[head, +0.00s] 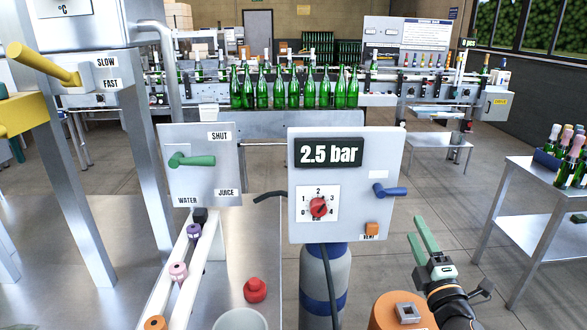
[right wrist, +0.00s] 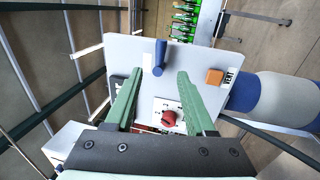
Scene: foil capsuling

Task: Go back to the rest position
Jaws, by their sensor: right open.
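My right gripper (head: 416,229) has two green fingers that stand apart with nothing between them. In the head view it is at the lower right, beside the grey pressure panel (head: 340,155). In the right wrist view the gripper (right wrist: 160,75) is open, and the panel (right wrist: 205,68) with its blue lever (right wrist: 160,57), red knob (right wrist: 168,118) and orange button (right wrist: 214,77) fills the background. No contact between the fingers and the panel can be made out. My left gripper is not in view.
The panel reads 2.5 bar, above a grey and blue gas cylinder (head: 326,280). A valve panel (head: 199,165) with a green handle is on the left. A steel side table (head: 530,165) with bottles stands right. Open floor lies between the gripper and this table.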

